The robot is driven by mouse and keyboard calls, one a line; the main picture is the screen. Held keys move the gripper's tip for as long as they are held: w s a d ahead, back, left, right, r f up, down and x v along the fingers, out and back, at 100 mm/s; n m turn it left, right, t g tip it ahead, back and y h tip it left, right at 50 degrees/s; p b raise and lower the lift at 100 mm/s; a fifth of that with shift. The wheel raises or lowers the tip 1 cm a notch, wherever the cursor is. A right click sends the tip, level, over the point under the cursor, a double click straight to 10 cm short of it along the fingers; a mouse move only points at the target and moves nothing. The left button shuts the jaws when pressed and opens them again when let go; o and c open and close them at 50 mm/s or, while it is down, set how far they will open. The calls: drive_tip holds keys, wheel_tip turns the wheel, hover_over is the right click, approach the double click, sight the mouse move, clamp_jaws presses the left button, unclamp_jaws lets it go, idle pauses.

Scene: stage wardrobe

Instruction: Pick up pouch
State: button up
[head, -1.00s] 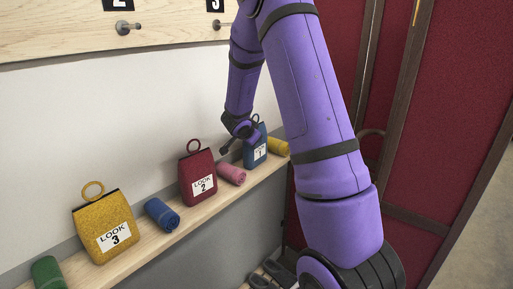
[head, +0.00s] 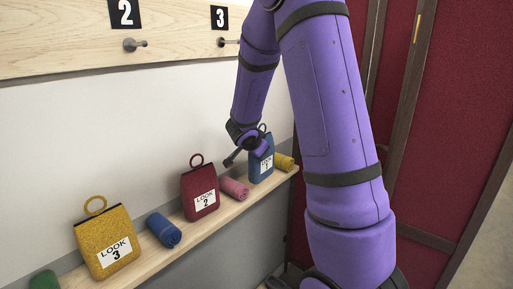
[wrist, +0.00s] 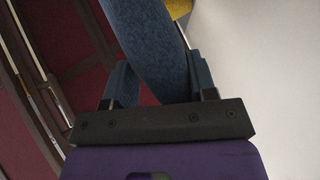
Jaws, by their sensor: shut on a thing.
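A blue pouch (head: 261,167) with a white label reading LOOK 1 stands at the far right part of the wooden shelf (head: 222,213). Its bottom appears to rest on the shelf. My gripper (head: 256,141) is at the top of this pouch, by its ring. In the wrist view, thick blue material (wrist: 152,45) passes between the two fingers of my gripper (wrist: 162,80), which is shut on it. Most of the pouch body is out of the wrist view. A red pouch (head: 199,188) labelled LOOK 2 and a yellow pouch (head: 104,236) labelled LOOK 3 stand further left.
A pink roll (head: 234,188) lies left of the blue pouch and a yellow roll (head: 285,162) right of it. A blue roll (head: 163,230) and a green roll (head: 45,280) lie further left. Hooks (head: 134,45) are on the board above. Dark red panels stand at right.

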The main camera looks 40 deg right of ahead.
drive_tip(key=s+a+r, duration=0.1)
drive_tip(key=s+a, duration=0.4)
drive_tip(key=s, duration=0.4)
drive_tip(key=shift+s, duration=0.1)
idle(0.6)
